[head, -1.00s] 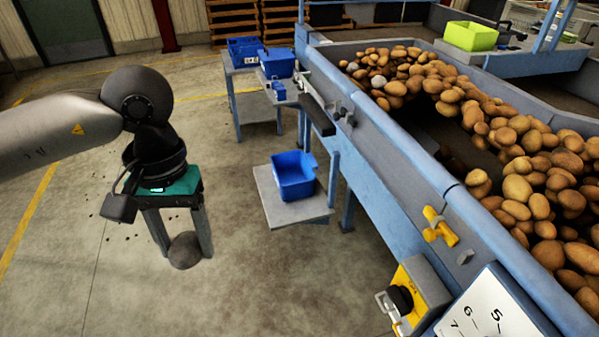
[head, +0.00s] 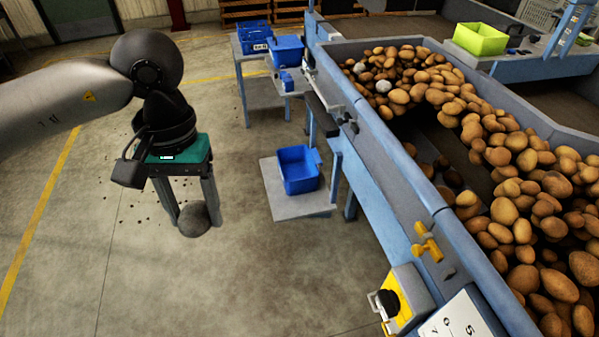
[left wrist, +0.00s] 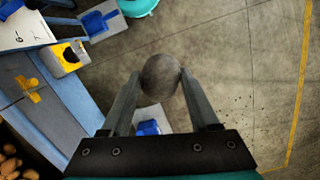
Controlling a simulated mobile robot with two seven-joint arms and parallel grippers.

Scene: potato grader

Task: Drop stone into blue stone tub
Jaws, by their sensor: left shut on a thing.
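My left gripper (head: 195,212) is shut on a round grey stone (head: 193,220), held between the fingertips above the concrete floor. The stone (left wrist: 161,76) also shows between both fingers in the left wrist view. A blue tub (head: 299,172) stands on a low grey platform beside the grader, to the right of my gripper and apart from it; its inside looks empty. Two more blue tubs, one nearer (head: 286,52) and one farther (head: 253,38), stand on stands at the back. I cannot tell from marking which is the stone tub. My right gripper is not in view.
The grader's blue frame (head: 385,165) runs along the right, with a bed full of potatoes (head: 520,190) and a few pale stones. A yellow handle (head: 427,243) and yellow control box (head: 405,295) jut at its near side. Floor between gripper and low tub is clear.

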